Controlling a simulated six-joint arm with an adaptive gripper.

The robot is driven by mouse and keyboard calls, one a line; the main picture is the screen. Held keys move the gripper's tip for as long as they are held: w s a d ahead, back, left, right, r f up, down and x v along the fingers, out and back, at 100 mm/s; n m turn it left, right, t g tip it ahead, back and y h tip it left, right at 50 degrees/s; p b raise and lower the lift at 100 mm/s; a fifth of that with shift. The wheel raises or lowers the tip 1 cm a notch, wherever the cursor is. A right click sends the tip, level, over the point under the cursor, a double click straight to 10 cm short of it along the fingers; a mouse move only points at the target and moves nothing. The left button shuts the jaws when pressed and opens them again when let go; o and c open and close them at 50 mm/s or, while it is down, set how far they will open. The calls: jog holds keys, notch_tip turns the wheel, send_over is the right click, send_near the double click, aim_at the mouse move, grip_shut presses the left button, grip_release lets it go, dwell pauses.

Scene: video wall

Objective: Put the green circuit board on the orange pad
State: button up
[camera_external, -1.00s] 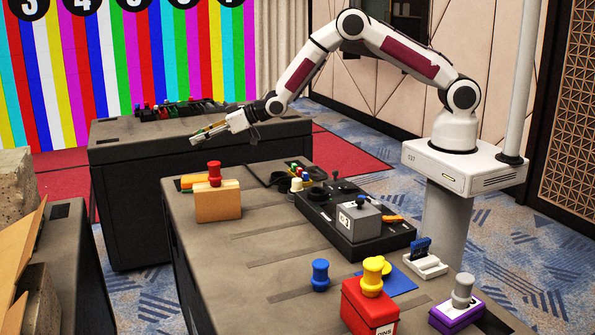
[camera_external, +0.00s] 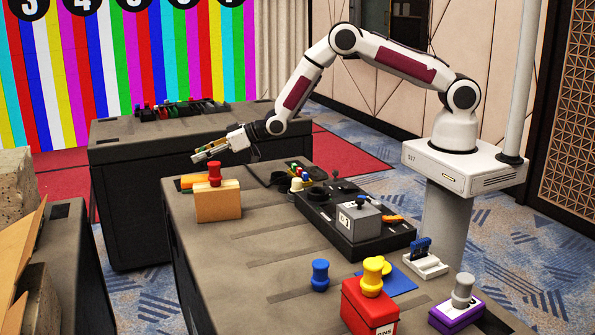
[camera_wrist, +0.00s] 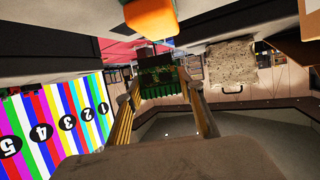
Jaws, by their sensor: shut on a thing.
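The green circuit board (camera_wrist: 162,78) is dark green with a row of lighter green along one edge. It sits between the two yellow-sided fingers of my gripper (camera_wrist: 158,88), which is shut on it in the wrist view. In the external view my gripper (camera_external: 200,154) is in the air above the far left end of the near table, and the board is too small to make out clearly.
The tan box (camera_external: 218,205) with a red knob (camera_external: 214,173) stands just in front of the orange strip. A black control panel (camera_external: 345,227) lies to the right. A red box (camera_external: 370,308) and a blue knob (camera_external: 320,275) stand nearer. The table's middle left is clear.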

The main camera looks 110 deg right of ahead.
aim_at(196, 163)
jog(key=shift+f, duration=1.8)
jog(key=shift+f, duration=0.15)
jog(key=o, duration=1.1)
jog(key=shift+r, duration=0.2)
jog(key=v, duration=1.2)
jog(key=shift+r, duration=0.1)
